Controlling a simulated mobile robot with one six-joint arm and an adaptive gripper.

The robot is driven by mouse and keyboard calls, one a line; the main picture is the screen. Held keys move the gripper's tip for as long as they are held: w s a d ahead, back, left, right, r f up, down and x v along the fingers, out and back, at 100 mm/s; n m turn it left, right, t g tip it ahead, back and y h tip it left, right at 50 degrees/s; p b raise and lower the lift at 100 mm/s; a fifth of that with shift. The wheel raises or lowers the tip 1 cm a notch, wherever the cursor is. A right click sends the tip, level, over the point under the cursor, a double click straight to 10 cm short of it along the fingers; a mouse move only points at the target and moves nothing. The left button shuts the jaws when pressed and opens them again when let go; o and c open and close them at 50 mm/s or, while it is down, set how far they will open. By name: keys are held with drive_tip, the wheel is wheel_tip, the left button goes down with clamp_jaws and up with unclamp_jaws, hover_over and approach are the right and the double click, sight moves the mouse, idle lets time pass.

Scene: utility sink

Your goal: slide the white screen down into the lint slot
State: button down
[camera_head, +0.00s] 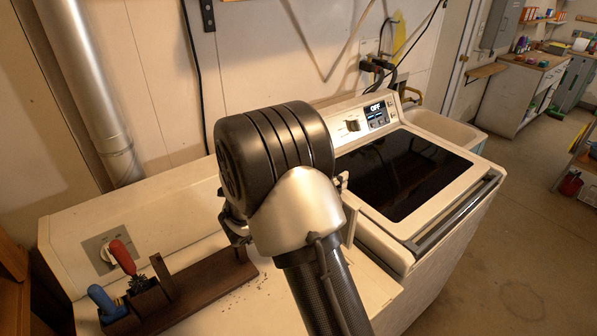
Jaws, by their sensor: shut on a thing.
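My gripper (237,232) is mostly hidden behind my own wrist and arm, above the top of the left white machine (215,305). Only some dark parts of it show at the left of the wrist. It is shut on the white screen, but its fingertips are not in clear view. A pale upright edge (349,224) shows just right of my wrist; I cannot tell whether it is the screen or part of a machine. The lint slot cannot be made out, so how the screen lines up with it cannot be told.
A dark wooden rack (205,288) with a red-handled brush (123,257) and a blue-handled brush (102,299) lies on the left machine. Dark specks lie near it. The right machine (480,187) has a dark glass lid. A wall and pipe stand behind.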

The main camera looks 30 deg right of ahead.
idle(0.5)
wheel_tip(320, 180, down, 6)
drive_tip(key=b, duration=0.3)
idle(0.3)
drive_tip(key=shift+r, duration=0.1)
idle(1.8)
drive_tip(key=shift+f+b, duration=2.95)
drive_tip(key=shift+f, duration=1.9)
drive_tip(key=c, duration=1)
unclamp_jaws()
